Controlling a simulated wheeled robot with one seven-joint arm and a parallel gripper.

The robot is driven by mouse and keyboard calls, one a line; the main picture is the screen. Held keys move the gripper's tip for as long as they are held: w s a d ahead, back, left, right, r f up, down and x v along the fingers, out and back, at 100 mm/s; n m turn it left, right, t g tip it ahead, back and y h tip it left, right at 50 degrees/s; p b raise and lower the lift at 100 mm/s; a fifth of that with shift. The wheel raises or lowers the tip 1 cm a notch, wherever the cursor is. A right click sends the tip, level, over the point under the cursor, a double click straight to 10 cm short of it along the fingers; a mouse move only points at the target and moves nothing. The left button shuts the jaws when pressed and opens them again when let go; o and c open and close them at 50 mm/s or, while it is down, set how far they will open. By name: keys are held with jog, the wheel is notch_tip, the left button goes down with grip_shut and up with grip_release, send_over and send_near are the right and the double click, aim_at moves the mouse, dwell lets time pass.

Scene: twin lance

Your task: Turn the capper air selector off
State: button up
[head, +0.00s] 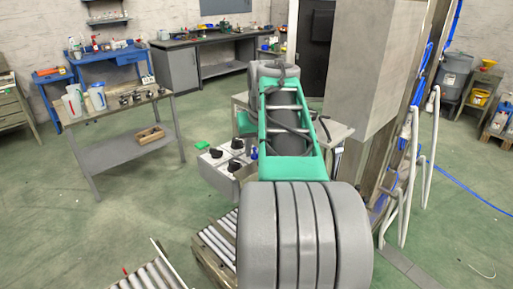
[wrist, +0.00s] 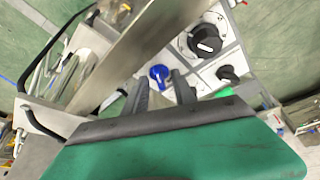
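A pale control panel (wrist: 262,87) fills the upper right of the wrist view. It carries a large black knob (wrist: 205,42) with a white mark, a smaller black knob (wrist: 228,73) and a blue knob (wrist: 158,75). I cannot read any label, so I cannot tell which is the capper air selector. My gripper (wrist: 160,87) is open, its two dark fingers apart. The blue knob shows just beyond the gap between the fingertips; I see no contact. In the head view, black knobs (head: 236,145) sit on the panel left of my arm, which hides my gripper.
A grey metal bar (wrist: 140,50) crosses the wrist view close to the left finger. In the head view, a roller conveyor (head: 150,277) lies in front, a table with jugs (head: 97,97) stands at left, and a grey column (head: 365,70) rises at right.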

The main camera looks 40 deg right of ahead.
jog(key=v, duration=0.7)
jog(key=shift+s+r+p, duration=0.2)
jog(key=shift+r+p, duration=0.15)
jog(key=shift+p, duration=0.1)
jog(key=shift+a, duration=0.15)
